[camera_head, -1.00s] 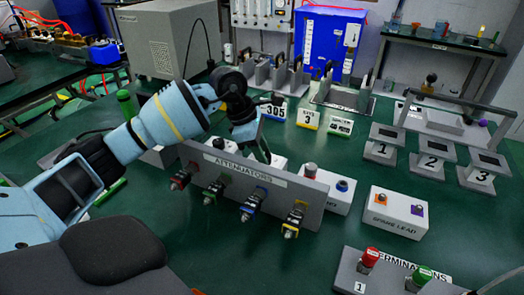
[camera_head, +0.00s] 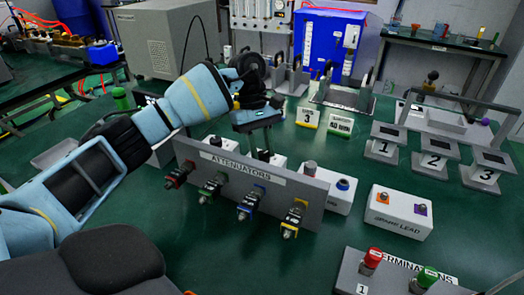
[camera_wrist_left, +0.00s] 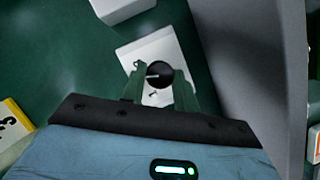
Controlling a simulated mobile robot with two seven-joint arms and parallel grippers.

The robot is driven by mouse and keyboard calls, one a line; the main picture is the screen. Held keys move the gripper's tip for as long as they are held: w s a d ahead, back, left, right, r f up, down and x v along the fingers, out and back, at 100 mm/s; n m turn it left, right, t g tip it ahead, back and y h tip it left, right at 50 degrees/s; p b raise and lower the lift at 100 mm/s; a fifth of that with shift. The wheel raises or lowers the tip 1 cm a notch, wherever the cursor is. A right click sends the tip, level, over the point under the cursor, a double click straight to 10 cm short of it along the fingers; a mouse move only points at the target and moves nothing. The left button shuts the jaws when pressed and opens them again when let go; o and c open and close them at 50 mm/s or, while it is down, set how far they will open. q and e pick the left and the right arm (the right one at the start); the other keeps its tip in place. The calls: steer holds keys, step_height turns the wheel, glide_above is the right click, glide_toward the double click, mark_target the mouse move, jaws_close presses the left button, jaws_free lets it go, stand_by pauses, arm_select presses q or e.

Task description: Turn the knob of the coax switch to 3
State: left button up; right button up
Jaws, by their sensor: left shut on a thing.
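The coax switch appears to be the white box (camera_wrist_left: 135,62) below my left gripper (camera_wrist_left: 158,78) in the left wrist view. Its round black knob (camera_wrist_left: 161,74) has a white pointer line that points left in that view. The two fingers are on either side of the knob and shut on it. A small dark mark on the box beside the knob is too small to read. In the head view, my left gripper (camera_head: 264,143) reaches down behind the attenuators panel (camera_head: 245,187), which hides the box's lower part; the knob is hidden there. My right gripper is not in view.
The upright attenuators panel stands close beside my left gripper. A white box with a blue knob (camera_head: 342,185) and the spare lead box (camera_head: 398,212) are to the right. Green tabletop is open between these and the numbered stands (camera_head: 433,158).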

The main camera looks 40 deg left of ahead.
arm_select(q)
steer(key=m+b, duration=0.1)
steer(key=m, duration=0.1)
steer(key=shift+w+m+g+y, duration=0.15)
steer(key=shift+m+g+y, duration=0.15)
steer(key=shift+m+g, duration=0.4)
steer(key=shift+m, duration=0.6)
steer(key=shift+m+y, duration=0.4)
steer(key=shift+m, duration=0.2)
steer(key=o, duration=1)
